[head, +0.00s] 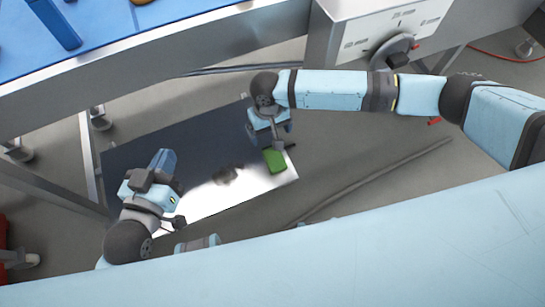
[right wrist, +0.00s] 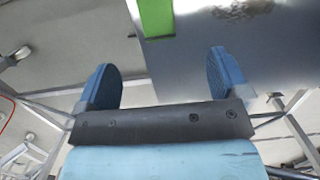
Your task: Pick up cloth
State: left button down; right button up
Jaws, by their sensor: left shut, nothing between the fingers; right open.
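A small green rectangular piece (head: 275,160), which looks like the cloth, lies near the right end of a flat, glossy dark surface (head: 130,160). It also shows at the top edge of the right wrist view (right wrist: 157,14), partly cut off. My right gripper (head: 284,145) is right beside the green piece in the head view; I cannot tell whether they touch. In the right wrist view its two blue fingers (right wrist: 161,62) stand wide apart with nothing between them. My left gripper (head: 179,206) is over the left part of the surface, shut and empty.
A dark grey, uneven patch (head: 227,174) lies on the surface between the grippers; I cannot tell what it is. A metal bench with a blue top (head: 110,15) runs along the upper left. A grey control panel (head: 395,30) stands at the top right.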

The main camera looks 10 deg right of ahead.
jog(key=b, duration=0.3)
send_over(274, 156)
jog(key=f, duration=0.7)
jog(key=shift+w+a+f, duration=0.2)
jog(key=shift+f, duration=0.7)
notch_tip(274, 156, down, 2)
jog(key=shift+d+f+b, duration=0.15)
jog(key=shift+b, duration=0.75)
jog(key=shift+s+f+b, duration=0.2)
jog(key=shift+f+b, duration=0.35)
jog(key=shift+f, duration=0.7)
pick_arm(q)
jog(key=d+r+t+h, duration=0.1)
jog(key=r, duration=0.1)
jog(key=d+r+h, duration=0.1)
jog(key=h, duration=0.1)
jog(key=shift+w+d+r+t, duration=0.1)
jog(key=shift+d+r+t, duration=0.25)
jog(key=shift+t, duration=0.05)
pick_arm(e)
jog(key=c, duration=1)
